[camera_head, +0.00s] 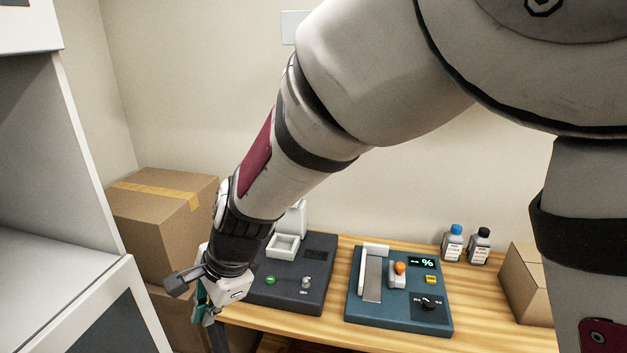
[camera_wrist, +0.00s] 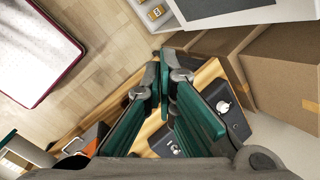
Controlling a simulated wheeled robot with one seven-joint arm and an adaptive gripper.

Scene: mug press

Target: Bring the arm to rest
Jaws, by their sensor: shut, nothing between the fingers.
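My arm reaches from the upper right down to the lower left in the head view. My gripper (camera_head: 203,310) hangs at the front left corner of the wooden table, its teal fingers pointing down and partly hidden by the wrist. In the wrist view my gripper (camera_wrist: 165,80) has its teal fingers drawn together at the tips, with nothing held between them. The dark grey device (camera_head: 312,292), with a white tray part and a green button, stands just right of the gripper.
A teal device (camera_head: 390,318) with a display stands on the wooden table (camera_head: 480,312). Two small bottles (camera_head: 453,245) and a cardboard box (camera_head: 527,283) are at the right. Stacked cardboard boxes (camera_head: 160,225) and a white cabinet (camera_head: 75,290) stand left. Open floor (camera_wrist: 110,50) shows in the wrist view.

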